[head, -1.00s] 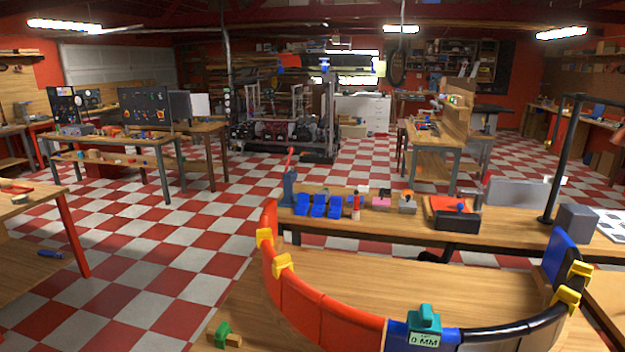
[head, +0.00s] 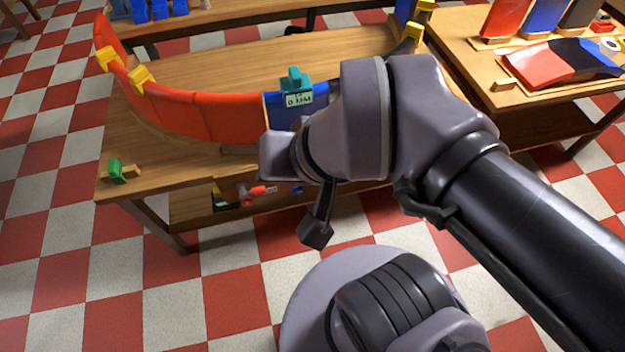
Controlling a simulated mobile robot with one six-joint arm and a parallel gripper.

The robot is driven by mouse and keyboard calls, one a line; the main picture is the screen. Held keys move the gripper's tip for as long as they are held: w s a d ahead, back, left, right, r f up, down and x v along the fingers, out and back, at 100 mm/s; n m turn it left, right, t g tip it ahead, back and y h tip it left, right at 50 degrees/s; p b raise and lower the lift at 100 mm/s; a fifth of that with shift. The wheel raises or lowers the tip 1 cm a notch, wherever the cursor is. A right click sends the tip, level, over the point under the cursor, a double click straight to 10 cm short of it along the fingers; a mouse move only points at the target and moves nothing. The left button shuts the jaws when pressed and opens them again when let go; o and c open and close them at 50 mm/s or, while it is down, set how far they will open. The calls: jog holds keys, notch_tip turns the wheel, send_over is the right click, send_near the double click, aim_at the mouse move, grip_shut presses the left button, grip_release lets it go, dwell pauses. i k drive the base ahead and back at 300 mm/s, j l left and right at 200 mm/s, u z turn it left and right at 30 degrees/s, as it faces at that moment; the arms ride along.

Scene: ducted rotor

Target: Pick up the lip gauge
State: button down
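A teal gauge (head: 295,80) with a pale display reading "0 MM" sits on the rim of the curved duct wall, over its blue panel; I take it for the lip gauge. My arm reaches in from the right, in front of the bench. My gripper (head: 316,228) seems to be the dark end hanging down below and in front of the gauge, apart from it. Its fingers are not clear, so I cannot tell whether it is open or shut. The wrist hides the wall right of the gauge.
The duct wall (head: 195,115) curves over the wooden bench (head: 150,185), with yellow clamps (head: 141,78) on its rim. A green-topped piece (head: 120,171) lies at the bench's left. Tools lie on the shelf below. A side table (head: 465,50) at right holds coloured panels.

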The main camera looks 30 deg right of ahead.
aim_at(297, 88)
jog(key=z, duration=1.65)
jog(key=i+j+u, duration=0.15)
jog(key=i+j, duration=0.5)
